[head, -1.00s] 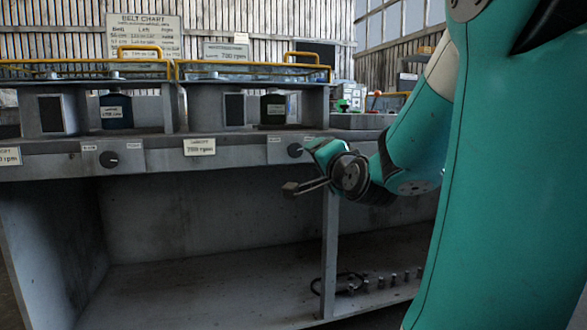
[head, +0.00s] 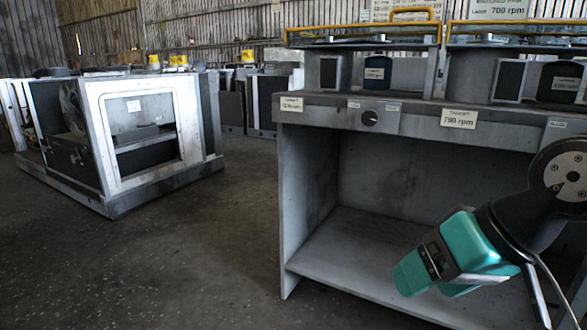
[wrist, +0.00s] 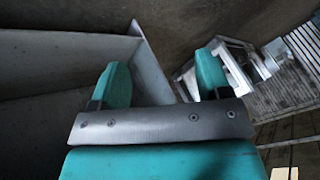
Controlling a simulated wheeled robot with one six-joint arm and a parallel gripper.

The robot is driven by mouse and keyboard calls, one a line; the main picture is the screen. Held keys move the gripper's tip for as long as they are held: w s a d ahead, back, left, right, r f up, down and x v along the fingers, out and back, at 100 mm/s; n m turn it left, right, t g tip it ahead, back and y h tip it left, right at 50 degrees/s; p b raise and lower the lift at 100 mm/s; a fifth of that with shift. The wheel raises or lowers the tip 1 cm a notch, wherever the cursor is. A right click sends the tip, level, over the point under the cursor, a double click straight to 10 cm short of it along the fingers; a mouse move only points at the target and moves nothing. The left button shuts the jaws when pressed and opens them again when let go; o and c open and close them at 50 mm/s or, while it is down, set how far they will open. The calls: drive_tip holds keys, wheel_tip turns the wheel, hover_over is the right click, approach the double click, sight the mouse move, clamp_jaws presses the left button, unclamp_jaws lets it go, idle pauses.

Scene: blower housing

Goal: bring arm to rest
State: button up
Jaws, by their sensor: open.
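My gripper (wrist: 162,80) shows in the wrist view with its two teal fingers standing apart and nothing between them. In the head view my gripper (head: 432,282) is at the lower right, in front of the open lower bay of the grey bench (head: 340,240). It points down and to the left. The wrist view shows grey panels at left and dark floor beyond the fingers. Most of my arm is outside the head view.
A white-framed housing (head: 140,130) stands at left. Dark floor (head: 190,260) between it and the bench is clear.

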drive_tip(key=s+a+n+g+h, duration=0.1)
drive_tip(key=s+a+n+g, duration=0.3)
drive_tip(key=s, duration=0.4)
wheel_tip(320, 180, up, 37)
drive_tip(key=n+p, duration=0.1)
drive_tip(key=p, duration=3.7)
drive_tip(key=shift+w+d+r, duration=0.15)
drive_tip(key=shift+d, duration=0.25)
